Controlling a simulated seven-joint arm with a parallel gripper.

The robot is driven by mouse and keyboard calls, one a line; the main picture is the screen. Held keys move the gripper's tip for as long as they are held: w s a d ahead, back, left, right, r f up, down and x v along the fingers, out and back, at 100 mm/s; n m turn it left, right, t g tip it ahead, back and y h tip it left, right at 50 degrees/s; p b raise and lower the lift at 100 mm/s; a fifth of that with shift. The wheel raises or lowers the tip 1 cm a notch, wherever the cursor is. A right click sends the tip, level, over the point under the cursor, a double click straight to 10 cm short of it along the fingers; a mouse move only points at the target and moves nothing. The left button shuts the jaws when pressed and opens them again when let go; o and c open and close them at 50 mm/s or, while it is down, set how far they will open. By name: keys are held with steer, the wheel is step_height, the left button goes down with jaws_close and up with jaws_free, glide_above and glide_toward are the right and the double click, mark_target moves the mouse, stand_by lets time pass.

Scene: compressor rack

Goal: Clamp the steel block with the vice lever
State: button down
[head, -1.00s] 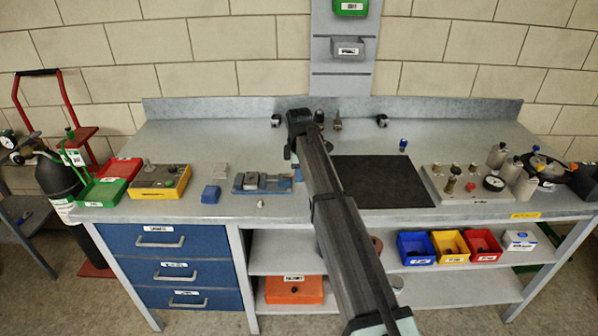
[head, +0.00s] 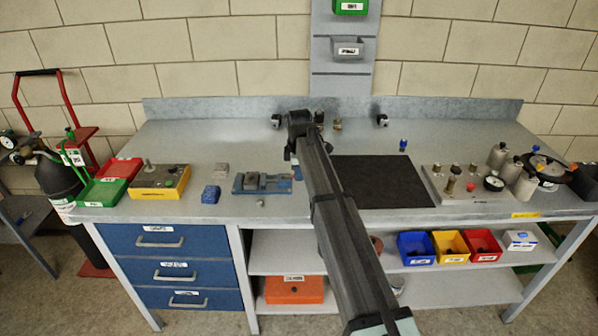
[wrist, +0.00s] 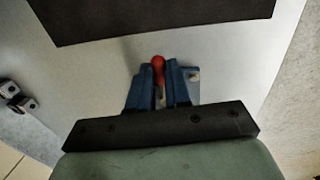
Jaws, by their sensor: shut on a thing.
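The blue vice (head: 268,187) lies on the bench left of my arm. A dark grey block, which looks like the steel block (head: 252,179), sits at the left part of the vice; I cannot tell whether a jaw touches it. The vice's right end is partly hidden by my arm. In the wrist view the red knob of the vice lever (wrist: 158,64) stands between the blue fingers of my gripper (wrist: 159,76), which is shut on it.
A yellow-edged box (head: 160,182) is further left. A black mat (head: 385,182) lies to the right. The bench behind the vice is clear.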

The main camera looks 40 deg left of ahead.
steer(key=shift+s, duration=0.1)
steer(key=m, duration=0.1)
steer(key=s+m, duration=0.1)
steer(key=m, duration=0.1)
steer(key=shift+s+d+m+h, duration=0.1)
steer(key=shift+d+m+h, duration=0.2)
steer(key=shift+d, duration=0.1)
steer(key=s+m, duration=0.1)
steer(key=m, duration=0.1)
steer(key=s+m, duration=0.1)
steer(key=m, duration=0.1)
steer(key=shift+d+m+t+h, duration=0.15)
steer(key=shift+m+t+h, duration=0.15)
steer(key=shift+h, duration=0.1)
steer(key=m, duration=0.1)
steer(key=s+m, duration=0.1)
steer(key=m, duration=0.1)
steer(key=s+m+h, duration=0.1)
steer(key=shift+a+m, duration=0.3)
steer(key=shift+s+a+m+h, duration=0.15)
steer(key=shift+s+a+m, duration=0.15)
steer(key=shift+m, duration=0.75)
steer(key=shift+s+a+m+h, duration=0.2)
steer(key=shift+s+m, duration=0.2)
steer(key=shift+m, duration=0.65)
steer(key=c, duration=1.1)
jaws_free()
